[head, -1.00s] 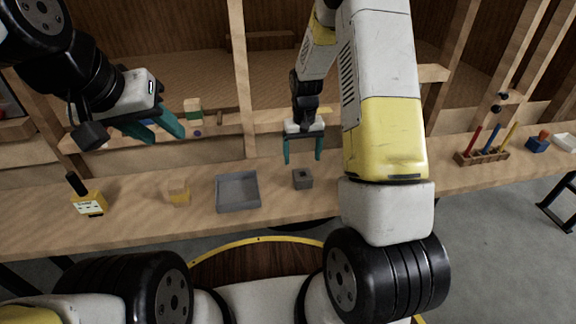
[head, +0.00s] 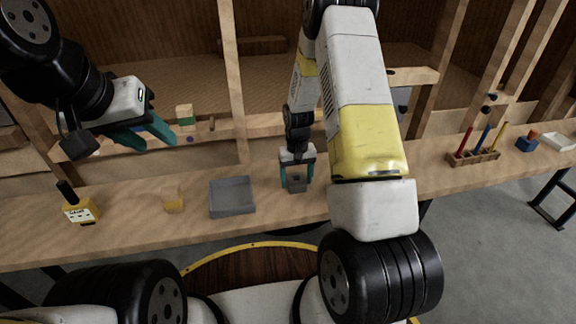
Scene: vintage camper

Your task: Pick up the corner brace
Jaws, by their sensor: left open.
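The corner brace (head: 297,182) looks to be the small grey piece with a dark recess, on the wooden bench right of the grey tray. My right gripper (head: 297,180) points down over it, with one teal finger on its left and one on its right. The piece is on the bench or very close to it. I cannot tell whether the fingers touch it. My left gripper (head: 153,138) is open and empty, held above the back left of the bench.
The grey tray (head: 232,210) is left of the brace. A tool rack (head: 474,159), a blue block (head: 526,145) and a white dish (head: 560,142) stand at the right.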

